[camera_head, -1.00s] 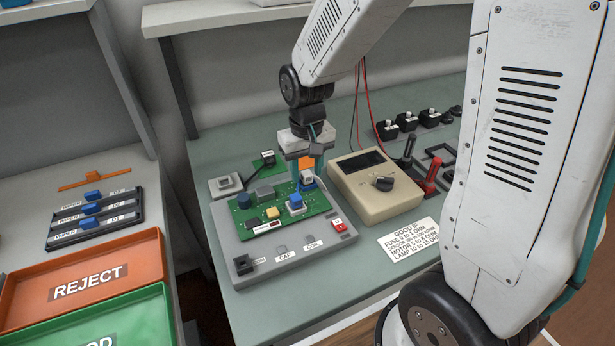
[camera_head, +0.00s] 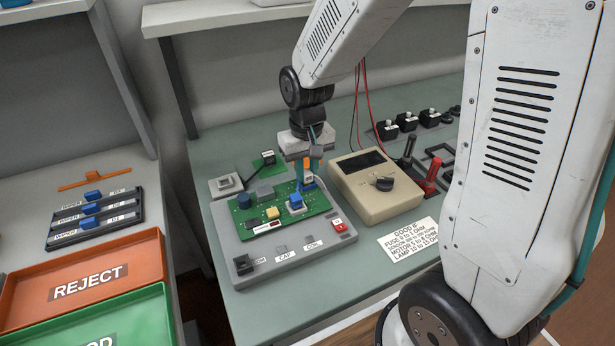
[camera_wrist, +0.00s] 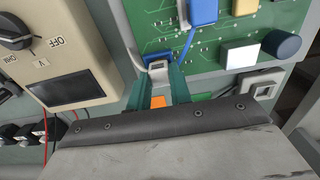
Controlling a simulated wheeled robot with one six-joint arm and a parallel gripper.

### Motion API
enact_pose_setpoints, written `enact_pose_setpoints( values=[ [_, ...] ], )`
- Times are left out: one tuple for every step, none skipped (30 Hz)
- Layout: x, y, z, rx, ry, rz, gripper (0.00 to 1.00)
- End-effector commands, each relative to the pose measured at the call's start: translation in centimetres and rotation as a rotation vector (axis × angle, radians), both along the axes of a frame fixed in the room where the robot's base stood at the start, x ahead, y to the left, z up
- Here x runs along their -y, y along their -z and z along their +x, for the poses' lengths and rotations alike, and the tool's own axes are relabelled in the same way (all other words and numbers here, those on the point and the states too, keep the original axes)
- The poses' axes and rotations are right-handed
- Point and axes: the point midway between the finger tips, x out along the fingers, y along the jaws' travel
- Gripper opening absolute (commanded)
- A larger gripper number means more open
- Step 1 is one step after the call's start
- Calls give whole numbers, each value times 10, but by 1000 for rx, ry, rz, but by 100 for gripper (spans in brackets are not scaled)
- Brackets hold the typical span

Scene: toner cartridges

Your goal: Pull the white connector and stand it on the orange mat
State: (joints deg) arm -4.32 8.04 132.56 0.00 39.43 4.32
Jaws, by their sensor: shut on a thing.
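The white connector (camera_head: 308,176) is at the right edge of the green circuit board (camera_head: 262,219), partly hidden by my fingers in the head view. In the wrist view the connector (camera_wrist: 158,66) is between my two teal fingertips, beside the board's edge, with a blue lead running to it. My gripper (camera_head: 307,174) points down and is shut on the connector. I cannot tell whether the connector is still seated. I see no mat that I can name as the orange mat.
A beige meter (camera_head: 376,200) with a dial stands close to the right of the board. An orange REJECT tray (camera_head: 140,262) and a green tray (camera_head: 150,310) lie at left. Black fixtures (camera_head: 408,123) stand at the back right. A printed card (camera_head: 409,239) lies in front of the meter.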

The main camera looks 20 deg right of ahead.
Motion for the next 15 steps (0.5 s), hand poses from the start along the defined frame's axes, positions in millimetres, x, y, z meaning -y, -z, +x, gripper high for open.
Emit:
enact_pose_setpoints(
  values=[
    [0,-1,1,2,0,0,0],
    [0,-2,1,2,0,0,0],
    [0,-2,1,2,0,0,0],
    [0,-3,1,2,0,0,0],
    [0,-3,1,2,0,0,0],
    [0,-4,1,2,0,0,0],
    [0,-4,1,2,0,0,0],
    [0,-5,1,2,0,0,0],
    [0,-5,1,1,0,0,0],
    [0,-6,1,1,0,0,0],
    [0,-6,1,1,0,0,0],
    [0,-7,1,1,0,0,0],
    [0,-7,1,1,0,0,0],
    [0,-8,1,1,0,0,0],
    [0,-8,1,2,0,0,0]
  ],
)
